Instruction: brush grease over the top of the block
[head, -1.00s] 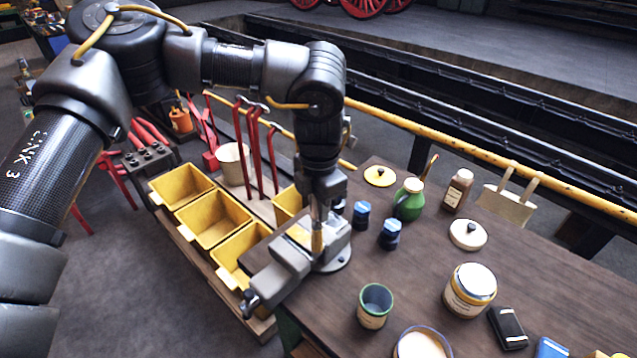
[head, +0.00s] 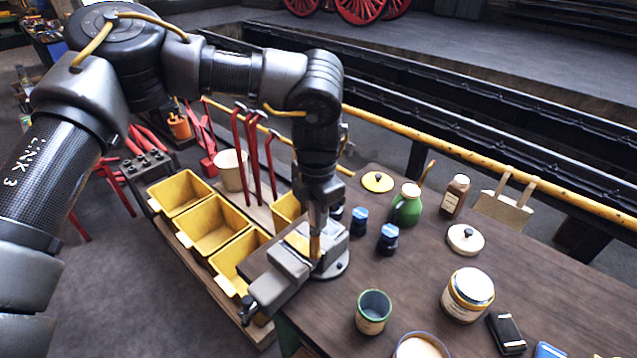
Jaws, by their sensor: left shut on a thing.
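My left gripper (head: 318,203) points down over the grey vise (head: 275,283) at the left end of the workbench. It is shut on a slim brush (head: 315,242), held roughly upright, its tip low at the vise jaws. A pale, yellowish block top (head: 298,240) shows between the jaws, partly hidden by the brush and gripper. I cannot tell whether the bristles touch it or whether grease lies on it. An open tin with pale contents (head: 420,347) stands at the front edge of the picture. My right gripper is not in view.
On the workbench (head: 410,290) stand a green-rimmed cup (head: 373,312), a labelled jar (head: 467,293), a green oil can (head: 407,206), a brown bottle (head: 455,194) and small blue-topped pots (head: 388,238). Yellow bins (head: 212,225) sit left of the vise. A yellow rail (head: 480,160) runs behind.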

